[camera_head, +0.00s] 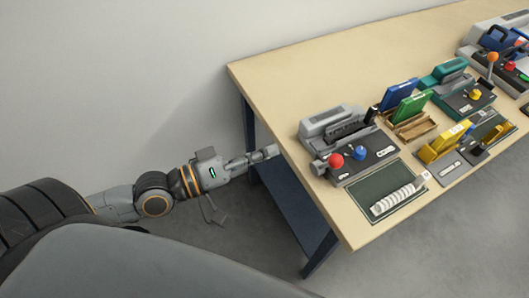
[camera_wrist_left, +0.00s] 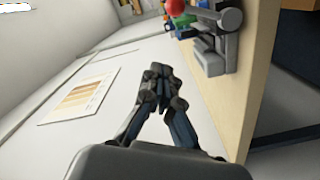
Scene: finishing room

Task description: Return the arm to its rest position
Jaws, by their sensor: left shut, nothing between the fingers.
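My left arm comes in from the left in the head view. Its gripper (camera_head: 262,155) is shut and empty, beside the table's left edge, with its fingertips close to that edge. In the left wrist view the two fingers of the left gripper (camera_wrist_left: 160,72) are together with nothing between them. I cannot tell from the head view whether the fingertips touch the table (camera_head: 300,90). My right gripper is not in view.
On the table stand a grey machine with red and blue knobs (camera_head: 348,145), a green mat (camera_head: 375,190) with a white ribbed piece (camera_head: 400,194), blue and green binders (camera_head: 410,108), and a yellow device (camera_head: 445,142). Free floor (camera_head: 235,225) lies left of the table.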

